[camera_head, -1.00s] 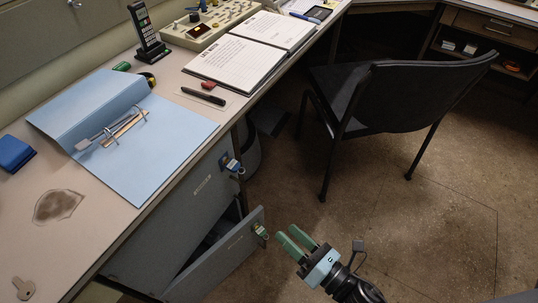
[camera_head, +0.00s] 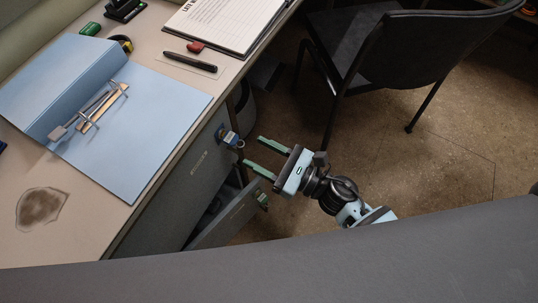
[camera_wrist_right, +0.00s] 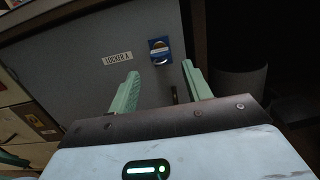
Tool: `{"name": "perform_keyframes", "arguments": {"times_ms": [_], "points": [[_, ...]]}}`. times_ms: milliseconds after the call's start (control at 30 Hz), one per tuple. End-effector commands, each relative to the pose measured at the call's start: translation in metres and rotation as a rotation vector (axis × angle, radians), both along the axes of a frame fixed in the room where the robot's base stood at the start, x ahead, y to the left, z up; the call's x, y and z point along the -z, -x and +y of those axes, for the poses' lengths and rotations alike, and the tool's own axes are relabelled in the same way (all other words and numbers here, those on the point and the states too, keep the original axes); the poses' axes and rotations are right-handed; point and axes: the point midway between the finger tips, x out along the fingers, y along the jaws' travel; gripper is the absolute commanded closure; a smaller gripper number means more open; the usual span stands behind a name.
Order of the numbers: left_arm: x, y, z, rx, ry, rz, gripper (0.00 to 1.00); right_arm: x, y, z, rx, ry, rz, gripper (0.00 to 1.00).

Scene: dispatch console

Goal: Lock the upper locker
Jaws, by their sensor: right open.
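The upper locker (camera_head: 202,170) is a grey front under the desk top, and it looks closed. Its blue lock (camera_head: 228,136) has a metal piece sticking out. In the right wrist view, the locker front (camera_wrist_right: 75,75) carries a "LOCKER A" label (camera_wrist_right: 117,59) and the blue lock (camera_wrist_right: 159,50) with a round metal face. My right gripper (camera_head: 252,150) is open, with green fingers pointing at the lock from the right, a little apart from it. In the wrist view the lock lies beyond the gap between the fingers (camera_wrist_right: 160,72). My left gripper is not in view.
Below, the lower locker door (camera_head: 228,218) stands ajar with its own lock (camera_head: 262,200). A blue binder (camera_head: 150,130) and a notebook (camera_head: 225,22) lie on the desk. A black chair (camera_head: 400,50) stands to the right; the floor between is clear.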

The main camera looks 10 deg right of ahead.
Motion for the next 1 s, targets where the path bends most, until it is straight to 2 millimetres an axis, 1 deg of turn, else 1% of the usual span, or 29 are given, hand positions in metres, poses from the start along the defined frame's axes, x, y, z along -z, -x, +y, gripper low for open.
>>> {"name": "perform_keyframes", "arguments": {"times_ms": [33, 300, 600, 800, 1000], "points": [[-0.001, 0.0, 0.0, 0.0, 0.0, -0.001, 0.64, -0.002, -0.004, 0.005, 0.0, -0.002, -0.001, 0.51], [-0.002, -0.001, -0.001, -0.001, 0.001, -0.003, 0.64, -0.004, -0.02, 0.028, -0.001, -0.001, 0.0, 0.51], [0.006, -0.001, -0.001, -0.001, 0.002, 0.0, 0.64, -0.006, -0.035, 0.048, 0.0, -0.001, 0.001, 0.51], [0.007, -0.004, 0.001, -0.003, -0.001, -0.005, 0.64, -0.007, -0.039, 0.054, 0.0, -0.001, 0.001, 0.51], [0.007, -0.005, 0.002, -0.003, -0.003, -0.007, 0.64, -0.007, -0.04, 0.055, 0.0, -0.001, 0.001, 0.51]]}}
